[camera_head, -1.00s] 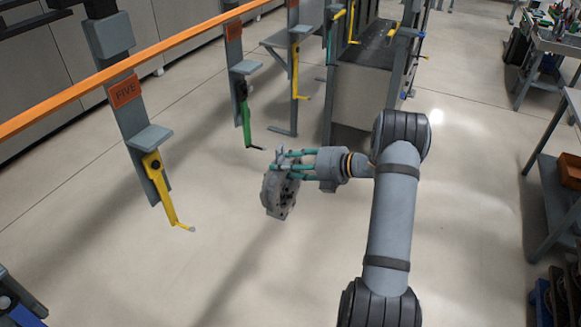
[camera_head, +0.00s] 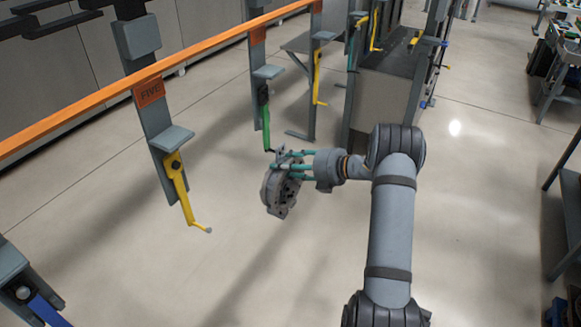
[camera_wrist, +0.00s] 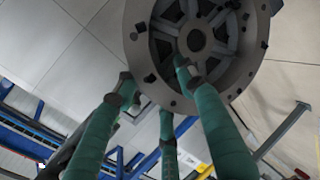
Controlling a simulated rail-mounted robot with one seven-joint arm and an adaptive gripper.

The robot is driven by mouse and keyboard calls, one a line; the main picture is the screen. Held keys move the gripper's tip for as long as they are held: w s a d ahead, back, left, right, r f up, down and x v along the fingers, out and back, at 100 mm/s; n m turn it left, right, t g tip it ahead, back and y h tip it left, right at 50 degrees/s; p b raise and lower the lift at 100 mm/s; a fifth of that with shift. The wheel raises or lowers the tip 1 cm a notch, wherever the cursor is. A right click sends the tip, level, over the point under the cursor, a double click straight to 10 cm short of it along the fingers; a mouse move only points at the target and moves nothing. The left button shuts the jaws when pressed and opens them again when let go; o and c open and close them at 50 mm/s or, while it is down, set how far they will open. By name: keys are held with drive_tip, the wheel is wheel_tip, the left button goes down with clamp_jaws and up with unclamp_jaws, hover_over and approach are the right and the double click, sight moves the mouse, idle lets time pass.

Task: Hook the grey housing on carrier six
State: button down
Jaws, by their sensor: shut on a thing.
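The grey housing (camera_head: 276,196) is a round, ring-like part with bolt holes and inner ribs. My gripper (camera_head: 288,166) is shut on it and holds it up in the air, at the left end of my arm in the head view. In the wrist view the housing (camera_wrist: 162,87) fills the top centre, with the teal fingers reaching to it. The nearest carrier with a readable plate is FIVE (camera_head: 150,92), with a yellow hook (camera_head: 183,196). A carrier with a green hook (camera_head: 266,122) stands behind the housing; its plate (camera_head: 257,36) is unreadable. I cannot tell which carrier is six.
An orange rail (camera_head: 205,46) runs along the carriers. A blue hook (camera_head: 45,311) is at the lower left. Another yellow hook (camera_head: 317,80) and a grey cabinet (camera_head: 385,90) stand farther back. Floor between FIVE and the housing is clear.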

drive_tip(key=shift+w+a+r, duration=0.1)
drive_tip(key=shift+w+a, duration=0.05)
drive_tip(key=shift+a, duration=0.2)
drive_tip(key=shift+w+a+f+b, duration=0.4)
drive_tip(key=shift+a+f+b, duration=0.25)
drive_tip(key=shift+b, duration=0.3)
drive_tip(key=c, duration=1.2)
unclamp_jaws()
drive_tip(key=shift+s, duration=0.1)
drive_tip(key=shift+o, duration=0.9)
drive_tip(key=shift+o, duration=0.2)
drive_tip(key=shift+f, duration=0.1)
